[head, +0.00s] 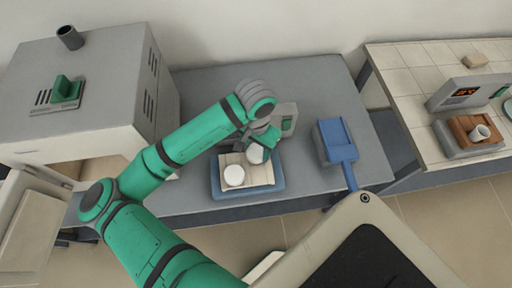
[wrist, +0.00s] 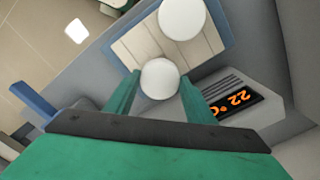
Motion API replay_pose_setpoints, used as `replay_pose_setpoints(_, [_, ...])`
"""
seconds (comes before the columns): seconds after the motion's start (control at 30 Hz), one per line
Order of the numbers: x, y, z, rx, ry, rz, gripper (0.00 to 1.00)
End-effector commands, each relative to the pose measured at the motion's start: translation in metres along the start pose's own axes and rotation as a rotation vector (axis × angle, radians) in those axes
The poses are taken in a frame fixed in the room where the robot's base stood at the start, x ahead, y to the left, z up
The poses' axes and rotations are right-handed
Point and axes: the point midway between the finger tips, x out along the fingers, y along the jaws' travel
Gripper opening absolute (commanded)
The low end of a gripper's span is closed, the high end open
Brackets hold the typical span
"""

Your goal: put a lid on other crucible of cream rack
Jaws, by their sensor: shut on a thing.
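The cream rack (head: 262,175) lies in a blue tray (head: 245,193) on the grey bench. A round white top (head: 234,175) shows on the rack's left part; it also shows at the top of the wrist view (wrist: 182,18). My gripper (head: 261,146) is over the rack's back right part. Its green fingers are shut on a round white lid (wrist: 159,79), which also shows in the head view (head: 255,154). The lid hides what is under it, so I cannot tell whether it touches a crucible. The cream rack also shows in the wrist view (wrist: 140,45).
A device with an orange display (wrist: 232,103) stands close beside the rack. A blue long-handled tool (head: 336,142) lies to the right. A grey furnace (head: 85,95) with its door open is at left. A tiled bench (head: 420,70) at right holds a brown rack (head: 470,128) with a cup.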

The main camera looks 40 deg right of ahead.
Motion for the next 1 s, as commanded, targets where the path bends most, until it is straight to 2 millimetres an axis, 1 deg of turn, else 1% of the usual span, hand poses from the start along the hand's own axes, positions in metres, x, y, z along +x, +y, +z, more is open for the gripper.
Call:
replay_pose_setpoints(0.4, [0.0002, 0.0001, 0.0003, 0.0, 0.0, 0.0, 0.29])
replay_pose_setpoints(0.43, [0.0002, 0.0001, 0.0003, 0.0, 0.0, 0.0, 0.54])
replay_pose_setpoints(0.47, [0.0002, 0.0001, 0.0003, 0.0, 0.0, 0.0, 0.61])
replay_pose_setpoints(0.5, [0.0002, 0.0001, 0.0003, 0.0, 0.0, 0.0, 0.71])
replay_pose_setpoints(0.7, [0.0002, 0.0001, 0.0003, 0.0, 0.0, 0.0, 0.71])
replay_pose_setpoints(0.77, [0.0002, 0.0, 0.0003, 0.0, 0.0, 0.0, 0.74])
replay_pose_setpoints(1.0, [0.0002, 0.0001, 0.0003, 0.0, 0.0, 0.0, 0.74])
